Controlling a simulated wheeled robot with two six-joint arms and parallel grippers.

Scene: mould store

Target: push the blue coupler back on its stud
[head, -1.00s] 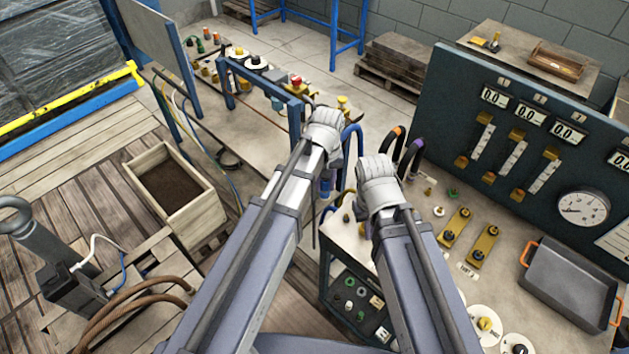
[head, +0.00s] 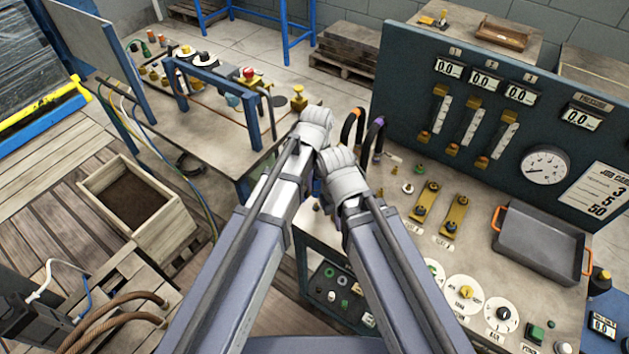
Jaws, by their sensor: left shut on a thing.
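My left gripper (head: 317,117) is at the near edge of the hose row, left of the orange-banded hose (head: 357,114) and the purple-banded hose (head: 377,123). Its jaws face away from me and are hidden behind its wrist. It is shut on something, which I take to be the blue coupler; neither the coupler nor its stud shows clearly. My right gripper (head: 338,160) is just below and right of it, overlapping it in the picture. The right fingers are hidden too, so I cannot tell whether they are open.
A dark gauge panel (head: 400,72) stands behind the bench at right. On the bench are yellow plates (head: 454,215), dials (head: 464,294) and a grey tray (head: 540,243) with orange handles.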

